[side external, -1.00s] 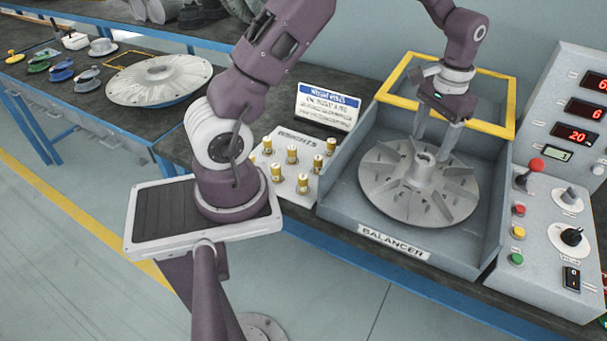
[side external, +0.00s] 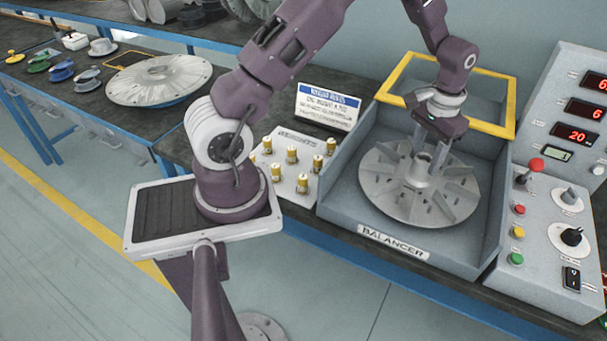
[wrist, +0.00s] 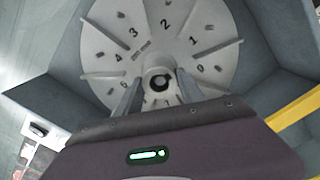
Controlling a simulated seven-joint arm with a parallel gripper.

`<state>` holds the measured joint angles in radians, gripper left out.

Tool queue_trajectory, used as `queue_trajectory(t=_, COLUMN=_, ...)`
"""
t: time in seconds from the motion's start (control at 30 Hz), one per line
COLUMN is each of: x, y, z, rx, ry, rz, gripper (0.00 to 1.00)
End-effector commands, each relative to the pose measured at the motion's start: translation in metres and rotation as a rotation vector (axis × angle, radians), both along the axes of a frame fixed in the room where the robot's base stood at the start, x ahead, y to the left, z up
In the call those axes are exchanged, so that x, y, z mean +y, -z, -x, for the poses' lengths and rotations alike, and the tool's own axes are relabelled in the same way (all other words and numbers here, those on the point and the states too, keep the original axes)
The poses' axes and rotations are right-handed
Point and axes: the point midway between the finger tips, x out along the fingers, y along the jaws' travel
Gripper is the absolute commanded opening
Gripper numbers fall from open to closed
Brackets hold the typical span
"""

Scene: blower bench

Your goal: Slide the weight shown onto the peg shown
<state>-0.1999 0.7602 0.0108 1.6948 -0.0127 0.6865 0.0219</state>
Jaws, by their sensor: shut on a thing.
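The grey bladed impeller (side external: 380,196) lies flat in the balancer, its hub (side external: 420,168) in the middle. The wrist view shows its numbered face (wrist: 170,30) with small dark pegs or holes near the numbers; I cannot tell which. My gripper (side external: 427,165) points down over the impeller near the hub. In the wrist view my gripper's fingers (wrist: 158,90) stand on either side of a dark-centred ring. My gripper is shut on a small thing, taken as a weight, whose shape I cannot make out. Several gold weights (side external: 291,155) stand on the weights board.
The balancer (side external: 345,215) has raised walls, and a yellow frame (side external: 490,127) stands over its back. A control panel (side external: 550,215) is at the right. A sign (side external: 328,107) stands behind the weights board (side external: 290,188). Another impeller (side external: 158,82) lies on the bench at left.

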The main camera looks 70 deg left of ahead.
Motion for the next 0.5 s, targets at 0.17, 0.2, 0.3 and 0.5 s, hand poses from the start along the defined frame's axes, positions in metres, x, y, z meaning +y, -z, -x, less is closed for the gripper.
queue_trajectory(t=0.17, x=-0.0009, y=-0.0004, z=0.0002, rx=0.000, ry=-0.505, rz=-0.003, gripper=0.00)
queue_trajectory(t=0.2, x=-0.0008, y=-0.0004, z=0.0000, rx=0.000, ry=-0.641, rz=-0.002, gripper=0.00)
queue_trajectory(t=0.3, x=-0.0008, y=-0.0002, z=0.0003, rx=0.000, ry=-0.977, rz=-0.002, gripper=0.00)
queue_trajectory(t=0.5, x=-0.0003, y=-0.0004, z=0.0000, rx=-0.002, ry=-1.640, rz=-0.001, gripper=0.00)
